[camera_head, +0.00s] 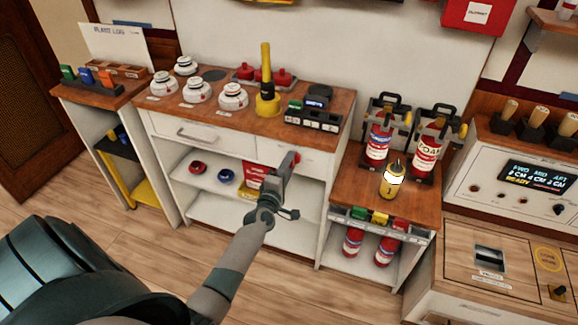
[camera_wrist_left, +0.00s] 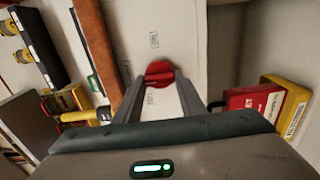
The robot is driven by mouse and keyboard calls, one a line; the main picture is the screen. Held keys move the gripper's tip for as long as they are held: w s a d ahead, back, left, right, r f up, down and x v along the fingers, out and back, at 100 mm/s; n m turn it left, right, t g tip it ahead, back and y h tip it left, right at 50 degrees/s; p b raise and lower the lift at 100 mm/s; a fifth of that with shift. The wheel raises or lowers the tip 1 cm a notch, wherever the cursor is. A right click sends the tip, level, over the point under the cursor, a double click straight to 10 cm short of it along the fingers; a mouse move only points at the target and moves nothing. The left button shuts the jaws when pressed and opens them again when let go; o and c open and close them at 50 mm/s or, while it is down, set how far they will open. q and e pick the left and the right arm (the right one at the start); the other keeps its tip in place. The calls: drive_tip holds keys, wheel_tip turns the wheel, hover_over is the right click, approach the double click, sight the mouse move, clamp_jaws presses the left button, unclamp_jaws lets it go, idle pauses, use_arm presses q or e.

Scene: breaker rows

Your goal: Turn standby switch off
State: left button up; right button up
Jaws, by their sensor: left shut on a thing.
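A red rotary knob (camera_head: 296,157) sits on the front of the white cabinet below the wooden counter. It also shows in the left wrist view as a red disc (camera_wrist_left: 160,70) on a white panel, with small labels near it that are too small to read. I take it for the standby switch. My left gripper (camera_head: 286,168) reaches up to it from the lower left and is shut on it, with a finger on each side. The fingers hide part of the knob. My right gripper is not in view.
A yellow upright tool (camera_head: 266,90) and several white round detectors stand on the counter (camera_head: 215,75). A yellow lantern (camera_head: 392,182) and two extinguishers (camera_head: 378,140) stand on the lower bench at right. A red box (camera_wrist_left: 252,102) is close by in the wrist view.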

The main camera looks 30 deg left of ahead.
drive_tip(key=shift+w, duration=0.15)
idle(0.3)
use_arm(q)
drive_tip(key=o, duration=1)
drive_tip(key=shift+o, duration=0.2)
drive_tip(key=shift+s, duration=0.15)
drive_tip(key=b+v, duration=0.1)
drive_tip(key=v, duration=1.6)
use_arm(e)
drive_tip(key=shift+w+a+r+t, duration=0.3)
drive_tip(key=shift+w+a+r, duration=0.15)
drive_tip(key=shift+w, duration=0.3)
use_arm(q)
drive_tip(key=shift+d, duration=0.1)
